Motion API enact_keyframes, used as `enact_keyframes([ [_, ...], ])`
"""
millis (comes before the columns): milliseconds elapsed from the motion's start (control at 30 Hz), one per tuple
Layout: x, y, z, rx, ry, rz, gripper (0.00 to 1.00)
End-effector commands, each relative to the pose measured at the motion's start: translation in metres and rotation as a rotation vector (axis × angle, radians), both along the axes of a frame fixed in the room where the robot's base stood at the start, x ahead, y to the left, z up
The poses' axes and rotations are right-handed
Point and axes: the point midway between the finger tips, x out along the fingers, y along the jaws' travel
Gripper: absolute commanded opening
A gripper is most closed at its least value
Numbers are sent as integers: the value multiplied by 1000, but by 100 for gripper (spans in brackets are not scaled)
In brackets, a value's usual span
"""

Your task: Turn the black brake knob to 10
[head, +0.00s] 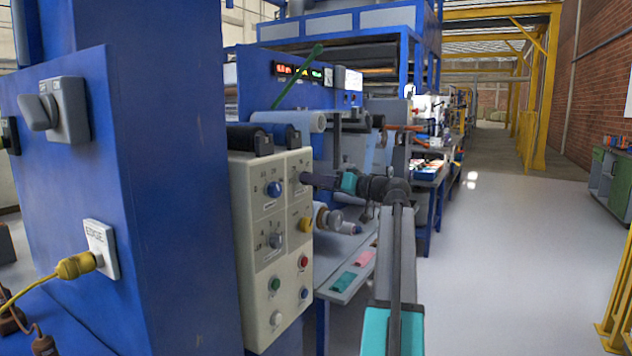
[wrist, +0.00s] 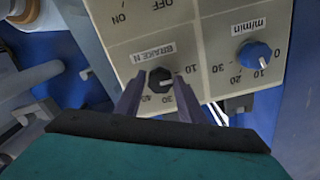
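The black brake knob (wrist: 160,78) sits on the beige control panel under the label "BRAKE N", upside down in the wrist view. Figures 10, 30 and 40 show around it; 20 is hidden, apparently behind a finger. A small pale mark shows on the knob, but its exact reading is too small to tell. My gripper (wrist: 159,92) is open, one finger on each side of the knob. I cannot tell whether the fingers touch it. In the head view my gripper (head: 307,179) reaches the panel's upper right and hides the knob.
The control panel (head: 244,215) also carries a blue m/min knob (wrist: 254,54), a yellow knob (head: 304,225), and green (head: 275,284) and red (head: 303,262) buttons. A blue machine wall (head: 165,200) stands left. A shelf with coloured pads (head: 345,282) lies below my arm.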

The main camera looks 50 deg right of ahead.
Motion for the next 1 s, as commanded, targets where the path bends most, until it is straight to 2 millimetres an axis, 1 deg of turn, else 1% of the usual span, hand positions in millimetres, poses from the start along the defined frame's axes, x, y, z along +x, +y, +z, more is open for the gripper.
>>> enact_keyframes([
  [33, 0, 0, 0, 1, 1, -1, 45],
  [67, 0, 0, 0, 1, 0, 0, 50],
  [400, -1, 0, 0, 2, -1, 1, 51],
  [567, -7, -1, 1, 3, -1, 0, 51],
  [667, -15, -3, 1, 3, -1, 0, 51],
  [767, -28, -6, 1, 3, 0, -1, 51],
  [1000, -64, -15, 1, 3, -1, -1, 51],
])
